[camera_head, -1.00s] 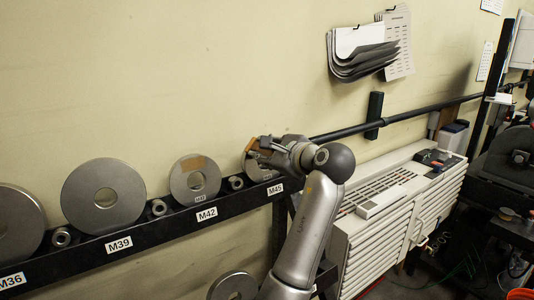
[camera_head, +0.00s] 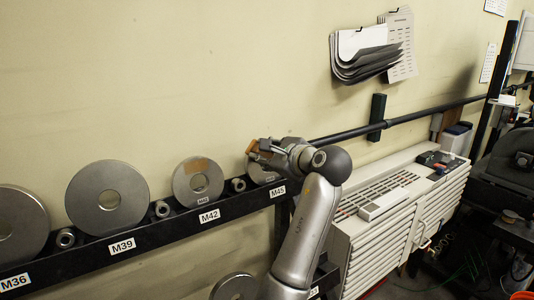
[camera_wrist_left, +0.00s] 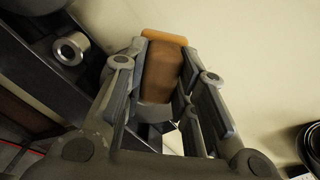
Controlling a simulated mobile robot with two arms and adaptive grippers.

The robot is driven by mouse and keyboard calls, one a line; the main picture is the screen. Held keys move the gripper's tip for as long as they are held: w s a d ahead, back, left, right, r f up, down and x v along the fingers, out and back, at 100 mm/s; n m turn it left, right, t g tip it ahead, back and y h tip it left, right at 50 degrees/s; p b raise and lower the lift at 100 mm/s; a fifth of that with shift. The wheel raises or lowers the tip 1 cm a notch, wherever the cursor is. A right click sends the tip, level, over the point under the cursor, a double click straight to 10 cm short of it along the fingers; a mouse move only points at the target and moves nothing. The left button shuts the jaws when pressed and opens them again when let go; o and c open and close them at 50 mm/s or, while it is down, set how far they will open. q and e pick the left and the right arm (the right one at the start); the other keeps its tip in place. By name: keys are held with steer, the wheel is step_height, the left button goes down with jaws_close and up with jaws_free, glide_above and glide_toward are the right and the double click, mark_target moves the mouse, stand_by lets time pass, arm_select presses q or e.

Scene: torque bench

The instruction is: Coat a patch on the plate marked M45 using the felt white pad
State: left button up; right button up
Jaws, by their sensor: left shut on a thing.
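The plate marked M45 (camera_head: 260,175) is a grey steel disc on the dark rack above its M45 label. My left arm and gripper cover much of it. My left gripper (camera_head: 258,150) is in front of the plate's upper part, shut on a brown block (camera_wrist_left: 162,74) with a lighter orange end (camera_wrist_left: 165,37). The block also shows in the head view (camera_head: 251,147). No white felt face shows on it, so I cannot tell whether it is the pad. Contact with the plate cannot be told. My right gripper is not in view.
The M42 disc (camera_head: 182,187), with a tan patch on top, and the M39 disc (camera_head: 88,213) stand leftward on the rack (camera_head: 165,231). Small steel rings sit between discs; one (camera_wrist_left: 70,48) shows in the wrist view. A ribbed cabinet (camera_head: 375,240) stands right of my arm.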

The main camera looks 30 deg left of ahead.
arm_select(q)
steer(key=shift+w+a+f, duration=0.1)
steer(key=shift+w+a, duration=0.05)
steer(key=shift+a, duration=0.2)
